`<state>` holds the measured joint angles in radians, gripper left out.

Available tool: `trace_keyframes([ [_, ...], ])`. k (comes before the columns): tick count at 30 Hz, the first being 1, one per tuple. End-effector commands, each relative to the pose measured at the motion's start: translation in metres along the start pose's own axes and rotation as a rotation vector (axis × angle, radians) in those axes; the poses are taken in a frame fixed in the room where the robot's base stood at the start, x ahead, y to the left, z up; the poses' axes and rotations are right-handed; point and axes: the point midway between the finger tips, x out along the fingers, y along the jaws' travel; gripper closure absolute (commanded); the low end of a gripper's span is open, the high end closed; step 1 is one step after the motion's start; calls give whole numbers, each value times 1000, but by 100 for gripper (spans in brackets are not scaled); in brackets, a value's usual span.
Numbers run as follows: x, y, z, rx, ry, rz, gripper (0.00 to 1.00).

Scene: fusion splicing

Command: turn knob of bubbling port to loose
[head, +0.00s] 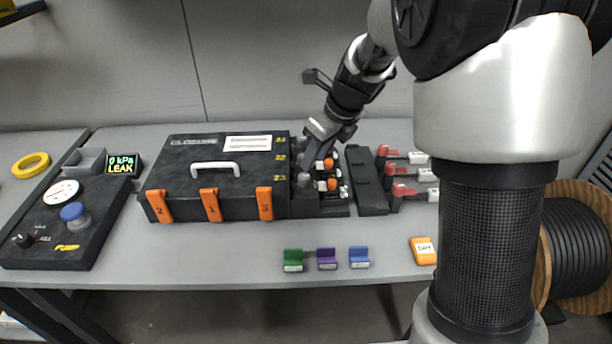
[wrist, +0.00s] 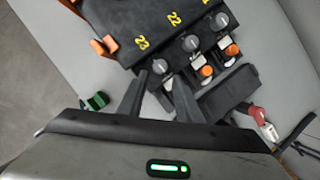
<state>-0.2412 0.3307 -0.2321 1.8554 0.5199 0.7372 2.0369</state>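The black closure box (head: 190,180) has ports by yellow labels 21, 22 and 23. In the wrist view, grey round knobs stand by 23 (wrist: 159,66), by 22 (wrist: 190,43) and by the third port (wrist: 221,20). White and orange fittings sit beside them. No bubbles can be made out, so I cannot tell which port is bubbling. My gripper (wrist: 160,80) is open, its fingertips apart on either side of the knob by 23; contact cannot be told. In the head view my gripper (head: 310,160) hangs over the port row and partly hides it.
A pump panel (head: 60,225) at left has a display (head: 123,164) reading 0 kPa LEAK. Red-handled clamps (head: 403,170) stand right of a black block (head: 366,180). Green (head: 293,258), purple (head: 326,257) and blue (head: 359,256) blocks lie in front. The front bench strip is mostly clear.

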Motion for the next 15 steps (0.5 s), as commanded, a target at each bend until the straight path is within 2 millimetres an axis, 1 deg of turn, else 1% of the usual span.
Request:
trace_keyframes([
  [1, 15, 1, -2, -1, 3, 3, 68],
  [6, 49, 0, -2, 0, 2, 1, 68],
  [10, 67, 0, -1, -2, 1, 0, 68],
  [15, 79, 0, 0, -2, 0, 0, 68],
])
